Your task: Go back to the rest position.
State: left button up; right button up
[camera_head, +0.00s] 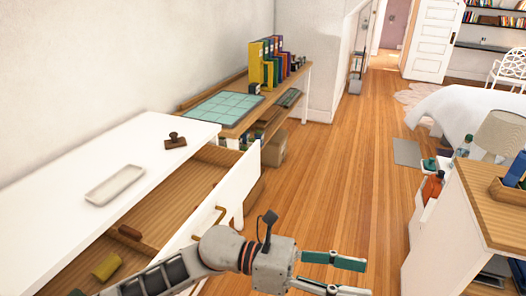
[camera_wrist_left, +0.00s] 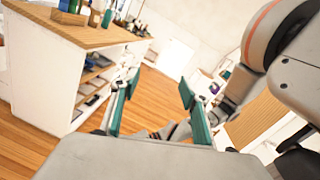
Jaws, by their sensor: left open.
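My left gripper (camera_head: 350,278) is at the bottom centre of the head view, its arm coming in from the lower left. Its two teal-padded fingers are spread apart with nothing between them. In the left wrist view the same fingers (camera_wrist_left: 158,88) stand apart and empty. The gripper is in the air, to the right of the open drawer's white front (camera_head: 235,190). My right gripper cannot be made out in either view.
The white dresser top (camera_head: 75,185) holds a pale tray (camera_head: 115,185) and a dark stamp (camera_head: 175,140). Its open drawer holds an olive-yellow item (camera_head: 107,266). A wood-topped cabinet (camera_head: 490,205) stands at right. Bare wooden floor (camera_head: 345,170) lies between them. A desk (camera_head: 240,115) with binders stands behind.

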pick_arm(q)
jog(key=w+a+f+n+t+h+b, duration=0.1)
jog(key=w+a+n+t+h, duration=0.2)
jog(key=n+t, duration=0.45)
jog(key=w+a+n+t+b, duration=0.1)
jog(key=w+a+n+t, duration=0.35)
jog(key=n, duration=0.65)
jog(key=w+a+f+n+t+y, duration=0.6)
jog(key=a+f+n+t+y, duration=0.25)
jog(key=f+n, duration=0.5)
jog(key=s+a+f+n+g+y+b, duration=0.1)
jog(key=s+a+f+n+y, duration=0.2)
jog(key=s+a+f+n, duration=0.2)
jog(key=s+a+f+n+g+y, duration=0.2)
jog(key=s+a+f+n, duration=0.3)
jog(key=a+f, duration=0.3)
jog(key=s+a+f+n+g+y+b, duration=0.1)
jog(key=s+a+f+n+y, duration=0.3)
jog(key=f, duration=0.9)
jog(key=s+a+n+g, duration=0.1)
jog(key=a+n, duration=0.1)
jog(key=n, duration=0.1)
jog(key=shift+a+y+b, duration=0.3)
jog(key=shift+y, duration=0.05)
